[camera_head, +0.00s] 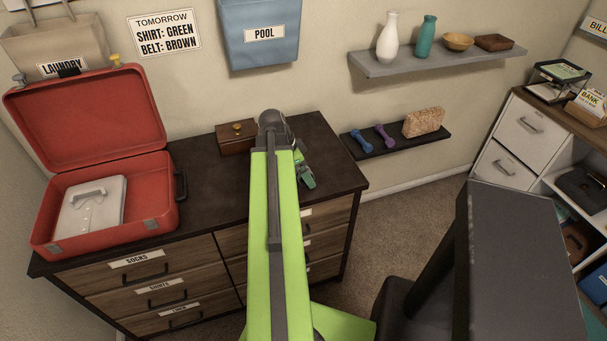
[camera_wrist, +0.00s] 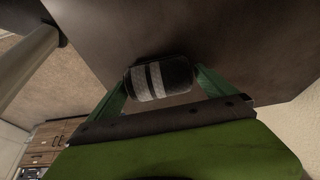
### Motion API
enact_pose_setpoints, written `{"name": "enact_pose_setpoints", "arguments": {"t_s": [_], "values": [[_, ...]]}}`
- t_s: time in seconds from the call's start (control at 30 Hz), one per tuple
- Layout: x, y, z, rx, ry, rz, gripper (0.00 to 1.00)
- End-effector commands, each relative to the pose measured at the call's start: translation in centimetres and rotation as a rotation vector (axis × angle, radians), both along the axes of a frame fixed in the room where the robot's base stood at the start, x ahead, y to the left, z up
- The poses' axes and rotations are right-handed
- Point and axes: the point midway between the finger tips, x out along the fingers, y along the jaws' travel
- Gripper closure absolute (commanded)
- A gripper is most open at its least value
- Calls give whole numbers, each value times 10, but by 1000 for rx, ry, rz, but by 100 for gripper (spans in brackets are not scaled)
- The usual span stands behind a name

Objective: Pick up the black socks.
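A black rolled bundle with pale grey stripes (camera_wrist: 160,79), which looks like the black socks, shows in the wrist view against the dark dresser top. My gripper (camera_wrist: 161,82) has one green finger on each side of the bundle, both at or very close to its sides. I cannot tell whether they press on it or only flank it. In the head view my gripper (camera_head: 305,170) is low over the right part of the dresser top (camera_head: 335,165). My green arm hides most of that spot, and I cannot make out the bundle there.
An open red suitcase (camera_head: 163,208) with a folded white shirt (camera_head: 92,206) stands at the dresser's left. A small wooden box (camera_head: 236,138) sits at the back, left of my arm. A low shelf (camera_head: 395,140) with dumbbells and a cork-like block hangs to the right.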

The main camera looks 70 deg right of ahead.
Motion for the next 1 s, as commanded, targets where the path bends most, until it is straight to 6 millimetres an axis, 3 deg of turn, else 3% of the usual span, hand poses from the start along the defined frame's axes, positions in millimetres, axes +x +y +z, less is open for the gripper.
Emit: {"name": "enact_pose_setpoints", "arguments": {"t_s": [0.03, 0.43, 0.73, 1.0], "values": [[0, 0, 0, 0, 0, 0, 13], [0, 0, 0, 0, 0, 0, 63], [1, 0, 4, 0, 0, 1, 64], [3, 1, 32, 0, 0, 5, 64]]}}
